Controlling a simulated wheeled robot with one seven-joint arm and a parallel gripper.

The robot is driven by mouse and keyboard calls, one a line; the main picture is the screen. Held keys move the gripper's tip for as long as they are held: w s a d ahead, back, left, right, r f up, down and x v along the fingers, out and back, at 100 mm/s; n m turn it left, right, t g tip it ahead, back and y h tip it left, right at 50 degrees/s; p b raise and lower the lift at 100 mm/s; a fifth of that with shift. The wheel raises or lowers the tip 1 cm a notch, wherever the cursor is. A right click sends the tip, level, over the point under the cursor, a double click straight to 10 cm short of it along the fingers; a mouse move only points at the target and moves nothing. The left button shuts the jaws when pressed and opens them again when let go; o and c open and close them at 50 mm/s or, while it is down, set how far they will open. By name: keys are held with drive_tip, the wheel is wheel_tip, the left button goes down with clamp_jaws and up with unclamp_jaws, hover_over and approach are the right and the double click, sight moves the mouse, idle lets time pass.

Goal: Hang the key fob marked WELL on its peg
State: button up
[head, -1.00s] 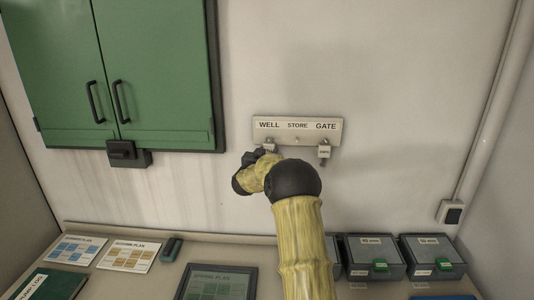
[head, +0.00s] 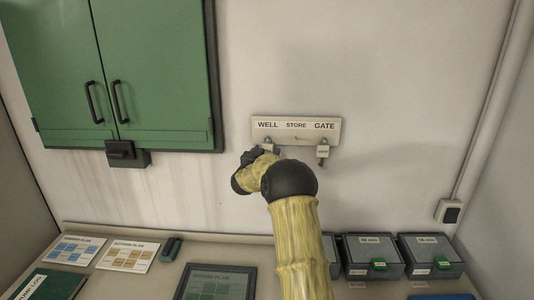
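The key board (head: 296,130) is on the wall, with the labels WELL, STORE and GATE in a row. A small pale fob (head: 268,146) shows under the WELL label, just above my gripper. Its marking cannot be read, and I cannot tell whether it hangs on the peg. My gripper (head: 262,153) is at the wall below WELL, mostly hidden by my own wrist, so its fingers do not show clearly. Another fob (head: 323,152) hangs under GATE. The STORE peg (head: 297,138) in the middle is bare.
A green cabinet (head: 160,70) with black handles is on the wall at left. The counter (head: 130,285) below holds a dark tablet (head: 217,283), plan sheets (head: 128,256), and grey bins (head: 374,257) at right. The wall right of the board is clear.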

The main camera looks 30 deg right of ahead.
drive_tip(key=shift+s+a, duration=0.1)
drive_tip(key=shift+a, duration=0.05)
drive_tip(key=shift+s+a+f, duration=0.1)
drive_tip(key=shift+s+a, duration=0.05)
drive_tip(key=b+v, duration=0.6)
drive_tip(key=v, duration=1)
drive_tip(key=shift+s+a, duration=0.25)
drive_tip(key=shift+s, duration=0.1)
